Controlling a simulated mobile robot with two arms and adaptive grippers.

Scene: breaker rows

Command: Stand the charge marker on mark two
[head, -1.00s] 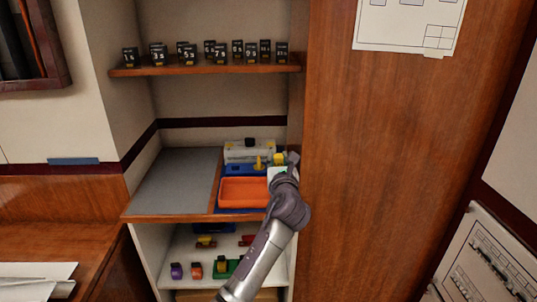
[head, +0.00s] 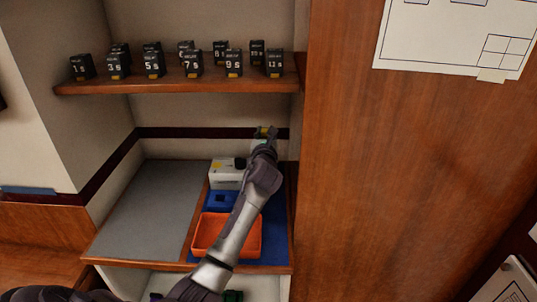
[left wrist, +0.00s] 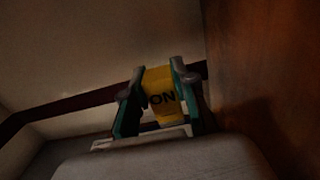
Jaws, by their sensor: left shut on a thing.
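My left gripper (head: 264,133) is shut on a yellow piece (head: 261,130), likely the charge marker, at the back right of the cabinet's middle shelf. I cannot make out mark two. My right gripper is not in view.
A white box (head: 226,174) with a dark knob stands behind the blue block. An orange tray (head: 246,252) is in front. Black numbered blocks (head: 193,65) line the upper shelf (head: 170,84). A grey mat (head: 150,215) at left is clear. A wooden panel (head: 340,160) closes the right side.

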